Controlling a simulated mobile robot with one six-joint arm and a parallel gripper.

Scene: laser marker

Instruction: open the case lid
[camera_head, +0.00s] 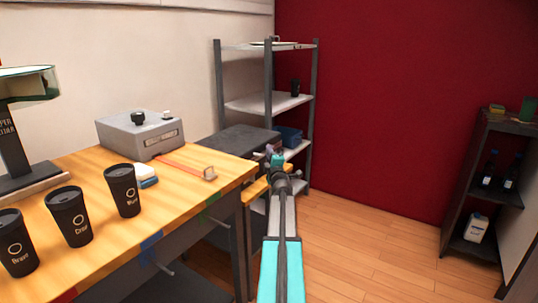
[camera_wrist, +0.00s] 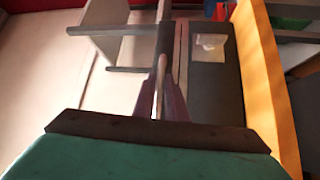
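A dark grey, flat-topped case (camera_head: 238,139) stands beyond the wooden table, in front of the shelf rack. Its lid looks down, though its front is partly hidden by the table. My gripper (camera_head: 276,160) is by the case's right front edge; contact cannot be told. In the wrist view a dark panel with a pale label (camera_wrist: 209,45), probably part of the case, lies just ahead and right. My gripper's fingers (camera_wrist: 163,90) are close together there, with a narrow pale strip between them. Whether they grip it is unclear.
The wooden table (camera_head: 85,255) at left holds several black cups, a grey machine (camera_head: 140,136) and an orange-strapped item. A metal rack (camera_head: 268,104) stands behind the case. A dark shelf (camera_head: 482,185) stands at right. The floor (camera_head: 365,240) between is clear.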

